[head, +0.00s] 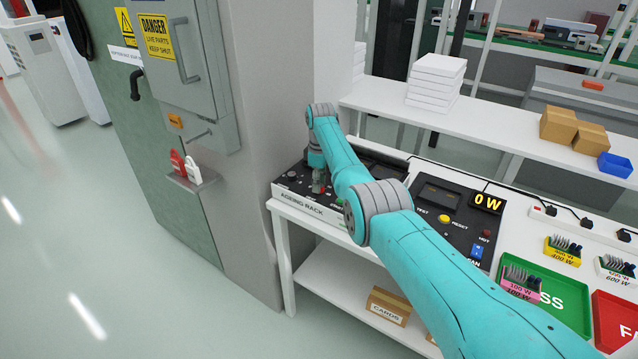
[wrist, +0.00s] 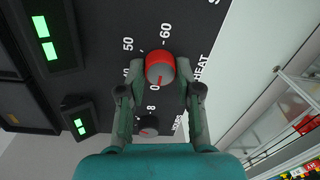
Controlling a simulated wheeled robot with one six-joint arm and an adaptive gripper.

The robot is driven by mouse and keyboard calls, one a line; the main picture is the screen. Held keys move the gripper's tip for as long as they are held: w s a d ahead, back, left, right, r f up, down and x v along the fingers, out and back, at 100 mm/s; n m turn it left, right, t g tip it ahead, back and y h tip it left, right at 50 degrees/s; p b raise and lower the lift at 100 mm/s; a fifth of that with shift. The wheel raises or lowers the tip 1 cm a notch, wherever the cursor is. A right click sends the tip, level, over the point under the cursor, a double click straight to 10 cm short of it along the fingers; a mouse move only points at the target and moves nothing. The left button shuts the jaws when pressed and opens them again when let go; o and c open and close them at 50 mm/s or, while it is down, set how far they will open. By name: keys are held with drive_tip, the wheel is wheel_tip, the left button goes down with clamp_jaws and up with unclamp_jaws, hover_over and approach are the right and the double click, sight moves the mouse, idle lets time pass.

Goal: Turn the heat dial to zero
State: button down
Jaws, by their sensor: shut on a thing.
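The heat dial (wrist: 160,66) is a round knob with a red rim and a grey face, on a dark panel marked HEAT. Numbers 50, 60 and 0 show around it. A small red mark on its face lies at the side toward the 0; I cannot tell whether it lines up exactly. My gripper (wrist: 162,78) is shut on the dial, one finger on each side. In the head view my gripper (head: 319,186) is low over the ageing rack panel (head: 302,201), and my arm and gripper mostly hide the dial there.
A second, dark knob (wrist: 148,126) marked HOURS sits close to the heat dial. Green-lit displays (wrist: 45,38) line the panel's left. A grey column (head: 265,120) stands left of the rack. A display reading 0 W (head: 487,202) and a green tray (head: 560,300) lie right.

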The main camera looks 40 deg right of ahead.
idle(0.4)
drive_tip(key=c, duration=0.8)
unclamp_jaws()
drive_tip(key=r, duration=1.2)
drive_tip(key=shift+w+d, duration=0.15)
drive_tip(key=shift+d, duration=0.15)
